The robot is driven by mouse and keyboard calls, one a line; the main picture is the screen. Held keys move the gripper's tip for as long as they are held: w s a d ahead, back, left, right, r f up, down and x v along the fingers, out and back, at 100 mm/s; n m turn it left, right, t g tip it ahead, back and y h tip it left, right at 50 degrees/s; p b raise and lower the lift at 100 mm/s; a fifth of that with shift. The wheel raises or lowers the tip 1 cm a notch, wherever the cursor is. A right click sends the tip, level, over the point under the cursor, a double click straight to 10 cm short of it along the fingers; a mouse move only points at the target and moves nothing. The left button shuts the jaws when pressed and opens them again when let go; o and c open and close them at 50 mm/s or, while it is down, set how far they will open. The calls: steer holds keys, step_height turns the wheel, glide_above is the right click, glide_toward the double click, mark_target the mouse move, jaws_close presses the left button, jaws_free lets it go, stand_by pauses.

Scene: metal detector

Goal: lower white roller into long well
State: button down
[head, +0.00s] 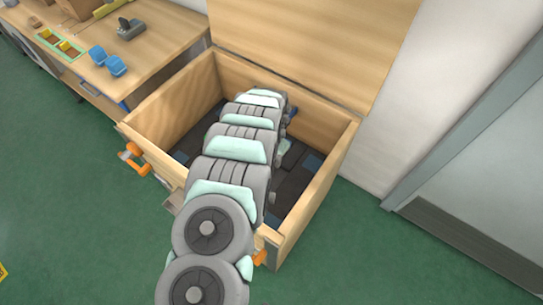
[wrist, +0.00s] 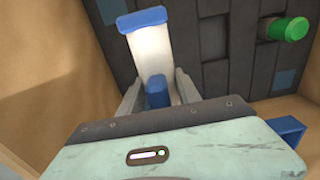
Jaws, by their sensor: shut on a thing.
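The white roller (wrist: 153,52), with a blue end cap, is between the fingers of my gripper (wrist: 158,92) in the wrist view. My gripper is shut on it, and a blue piece shows between the fingers. The roller's near end is hidden by my gripper. Behind it is the dark panelled floor (wrist: 225,60) of the wooden box, which also shows in the head view (head: 290,185). I cannot make out the long well clearly. In the head view my arm reaches into the box and hides my gripper and the roller.
A green-ended peg (wrist: 288,29) sits at the dark floor, right of the roller. The wooden box (head: 318,190) has walls around my arm and a raised lid (head: 310,45). A table (head: 165,35) with blue pieces (head: 116,66) stands to the left. Green floor is clear in front.

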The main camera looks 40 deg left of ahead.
steer(key=b, duration=1.5)
glide_above(272, 189)
steer(key=f, duration=1.2)
steer(key=a+f, duration=0.1)
steer(key=f, duration=0.4)
steer(key=shift+w+f, duration=0.3)
steer(key=shift+f, duration=0.1)
step_height(272, 189, down, 2)
steer(key=shift+d+f, duration=0.15)
steer(key=shift+s+d+f+b, duration=0.2)
steer(key=shift+f+b, duration=0.05)
steer(key=shift+f, duration=0.4)
steer(key=shift+s+d+f+b, duration=0.15)
steer(key=shift+f+b, duration=0.1)
steer(key=shift+f, duration=0.4)
steer(key=c, duration=1.1)
jaws_free()
steer(key=shift+w+a, duration=0.1)
steer(key=o, duration=0.3)
steer(key=shift+r, duration=0.2)
steer(key=shift+o, duration=0.2)
steer(key=shift+r+p, duration=0.35)
steer(key=shift+p, duration=0.2)
step_height(272, 189, up, 13)
steer(key=p, duration=1)
steer(key=shift+w+a+f, duration=0.2)
steer(key=shift+w+a, duration=0.05)
steer(key=shift+a, duration=0.1)
